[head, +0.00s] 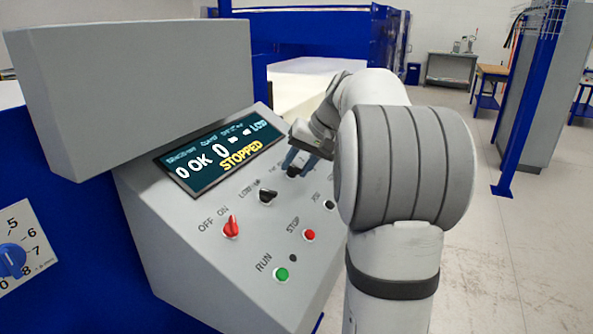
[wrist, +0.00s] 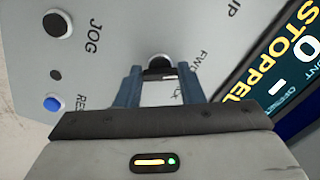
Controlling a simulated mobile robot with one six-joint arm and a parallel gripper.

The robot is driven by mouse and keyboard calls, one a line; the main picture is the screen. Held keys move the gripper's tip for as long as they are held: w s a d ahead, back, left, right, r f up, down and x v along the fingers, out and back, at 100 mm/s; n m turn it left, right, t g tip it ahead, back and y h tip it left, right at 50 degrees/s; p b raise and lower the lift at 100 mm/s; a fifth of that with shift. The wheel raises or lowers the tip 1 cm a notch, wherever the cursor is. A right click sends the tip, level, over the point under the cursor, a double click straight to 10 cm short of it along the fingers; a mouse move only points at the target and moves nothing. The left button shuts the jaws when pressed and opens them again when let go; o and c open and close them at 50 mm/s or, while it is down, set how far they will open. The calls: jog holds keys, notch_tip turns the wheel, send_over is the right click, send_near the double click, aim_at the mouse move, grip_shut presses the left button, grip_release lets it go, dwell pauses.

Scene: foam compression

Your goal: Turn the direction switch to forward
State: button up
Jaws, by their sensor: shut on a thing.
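The direction switch is a black knob (wrist: 159,63) on the grey sloped panel (head: 190,255), with the letters FWD (wrist: 204,58) printed beside it. My gripper (wrist: 160,85) has its two blue-grey fingers on either side of the knob and is shut on it. In the head view my gripper (head: 298,163) reaches the panel just right of the display, and the fingers mostly hide the switch. Its exact angle is hard to tell. The display (head: 222,155) reads STOPPED.
Near the switch are a black LOW/HIGH knob (head: 267,196), a red OFF/ON knob (head: 231,228), a red STOP button (head: 309,235), a green RUN button (head: 281,274) and a black JOG button (wrist: 57,24). A blue button (wrist: 53,103) sits below JOG.

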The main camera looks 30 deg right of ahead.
jog(key=shift+n+b, duration=0.35)
jog(key=shift+n, duration=0.55)
jog(key=o, duration=1)
jog(key=v, duration=0.8)
jog(key=shift+a+f, duration=0.1)
